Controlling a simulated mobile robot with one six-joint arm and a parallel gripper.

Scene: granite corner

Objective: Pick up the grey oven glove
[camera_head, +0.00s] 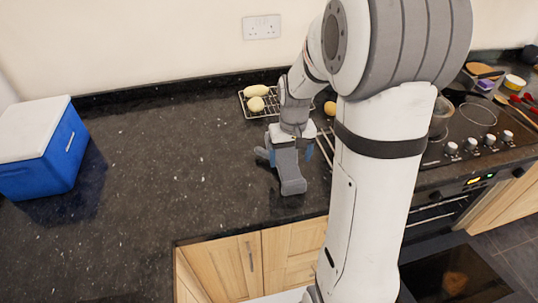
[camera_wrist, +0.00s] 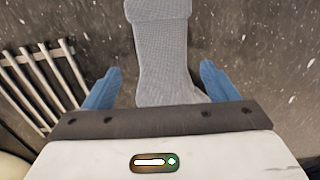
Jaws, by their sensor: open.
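The grey oven glove (camera_head: 290,180) lies on the dark granite counter in the head view, directly below and in front of my gripper (camera_head: 290,155). In the wrist view the glove (camera_wrist: 162,55) runs from the top edge down between the two blue fingers of my gripper (camera_wrist: 161,78). The fingers are apart, one on each side of the glove, with a gap to it on both sides. The near end of the glove is hidden behind the gripper body. I cannot tell how far the fingertips are above the counter.
A metal rack (camera_wrist: 38,80) lies close to the left finger in the wrist view. In the head view, a wire tray (camera_head: 243,103) with pale items stands behind. A blue cool box (camera_head: 45,150) stands far left, and a hob (camera_head: 460,130) lies right. The left-middle counter is clear.

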